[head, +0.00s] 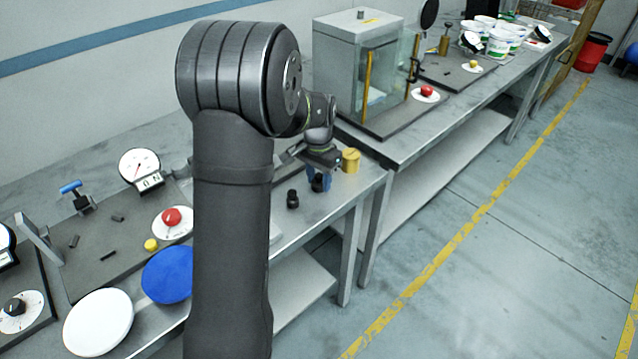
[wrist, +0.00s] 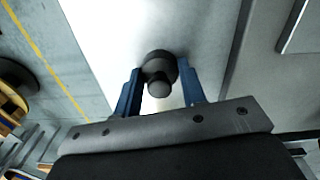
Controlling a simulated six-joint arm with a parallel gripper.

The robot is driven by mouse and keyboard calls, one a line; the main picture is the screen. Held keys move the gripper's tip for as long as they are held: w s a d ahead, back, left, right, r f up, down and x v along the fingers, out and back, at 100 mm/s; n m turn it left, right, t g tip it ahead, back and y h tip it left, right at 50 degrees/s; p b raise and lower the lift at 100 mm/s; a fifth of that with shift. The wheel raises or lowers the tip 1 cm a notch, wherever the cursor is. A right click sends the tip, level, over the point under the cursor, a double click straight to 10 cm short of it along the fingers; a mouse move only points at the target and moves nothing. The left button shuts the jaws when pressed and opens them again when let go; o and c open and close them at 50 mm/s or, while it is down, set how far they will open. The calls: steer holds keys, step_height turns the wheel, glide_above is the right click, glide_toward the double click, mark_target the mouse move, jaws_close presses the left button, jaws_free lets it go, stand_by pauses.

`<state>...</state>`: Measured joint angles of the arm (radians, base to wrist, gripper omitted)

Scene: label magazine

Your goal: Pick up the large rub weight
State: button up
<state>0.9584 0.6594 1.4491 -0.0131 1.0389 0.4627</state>
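A black knobbed weight (wrist: 158,68) stands on the bench between my gripper's blue fingers in the wrist view. In the head view it shows only partly, as a dark shape (head: 318,184) between the fingers. My gripper (wrist: 160,68) points down over it, with one finger on each side. The fingers look apart, with little or no gap to the weight; I cannot be sure of contact. A second, slimmer black weight (head: 292,199) stands just left of the gripper in the head view. I see no label on either.
A yellow cylinder (head: 350,160) stands close to the right of my gripper. The bench's front edge (head: 345,195) is near. A glass-fronted cabinet (head: 362,70) stands on the bench behind. White (head: 98,322) and blue (head: 168,274) discs lie at the left.

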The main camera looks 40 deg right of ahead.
steer(key=shift+c, duration=1.1)
steer(key=shift+r, duration=0.1)
